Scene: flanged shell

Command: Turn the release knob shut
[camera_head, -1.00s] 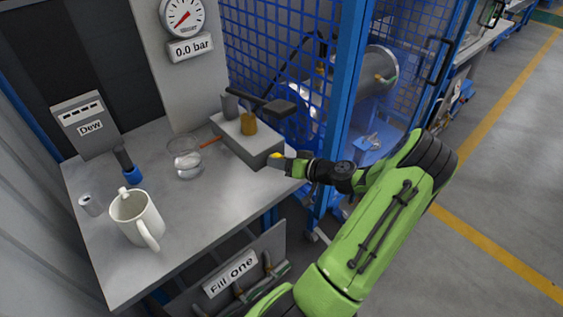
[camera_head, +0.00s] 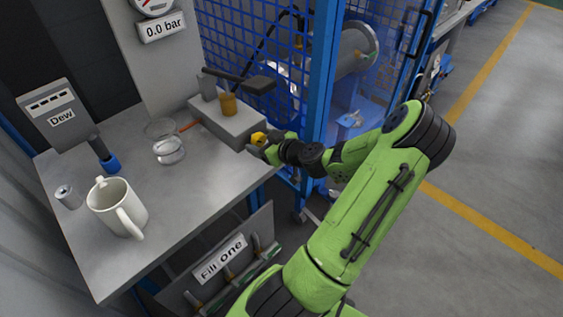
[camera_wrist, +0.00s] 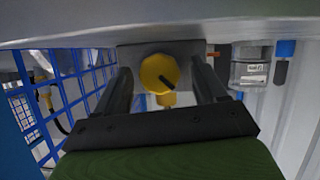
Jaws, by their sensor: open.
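The yellow release knob (camera_head: 258,138) is on the near right end of the grey pump block (camera_head: 222,122) on the bench. In the wrist view the round knob (camera_wrist: 157,75), with a dark bar mark on its face, lies between the two fingers of my gripper (camera_wrist: 162,72). The fingers stand apart on either side of it, and a gap shows on each side. In the head view my gripper (camera_head: 264,148) is at the knob, and its fingers are small and partly hidden.
On the block stand an amber cylinder (camera_head: 229,105), a grey cylinder (camera_head: 207,88) and a dark lever (camera_head: 240,79). A glass (camera_head: 167,148), white mug (camera_head: 117,207) and Dew unit (camera_head: 52,115) are on the bench. The blue mesh cage (camera_head: 322,90) rises close behind. The gauge label reads 0.0 bar.

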